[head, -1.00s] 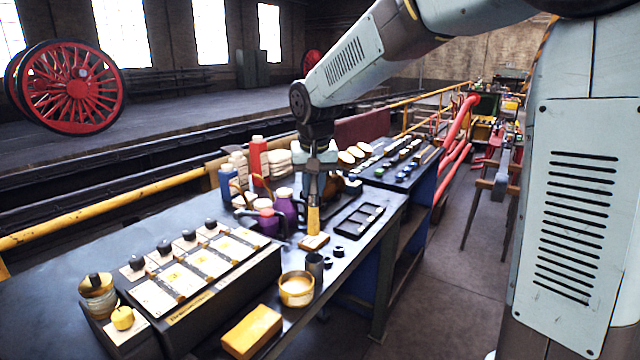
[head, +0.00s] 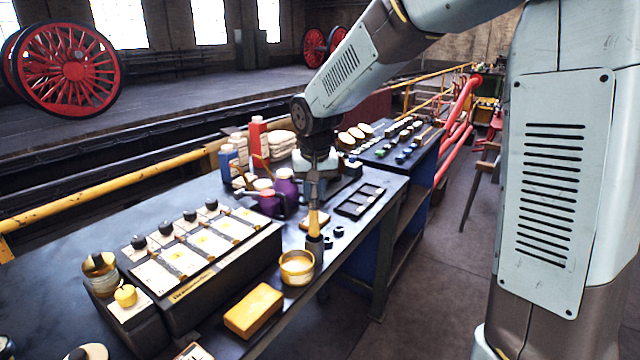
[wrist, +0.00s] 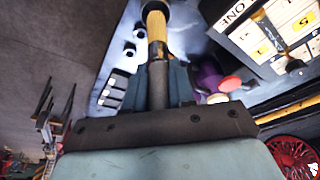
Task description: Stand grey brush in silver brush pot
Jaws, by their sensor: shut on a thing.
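My gripper (head: 314,188) is shut on the grey brush, upright with its yellow-tan end (head: 314,222) down. In the wrist view its grey part (wrist: 158,85) lies between the fingers. The silver brush pot (head: 315,246) is a small dark grey cylinder near the bench's front edge, directly under the brush. The brush's lower end meets the pot's mouth in the head view. In the wrist view the pot's rim (wrist: 155,6) shows around the tip; how deep the tip sits is hidden.
A round yellow tin (head: 297,268) stands close beside the pot, with a yellow block (head: 253,310) nearer me. A long box with labelled panels (head: 200,258) is to the left. Purple jugs (head: 286,190) and a black tray (head: 361,200) stand behind. Small dark rings (head: 338,231) lie right of the pot.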

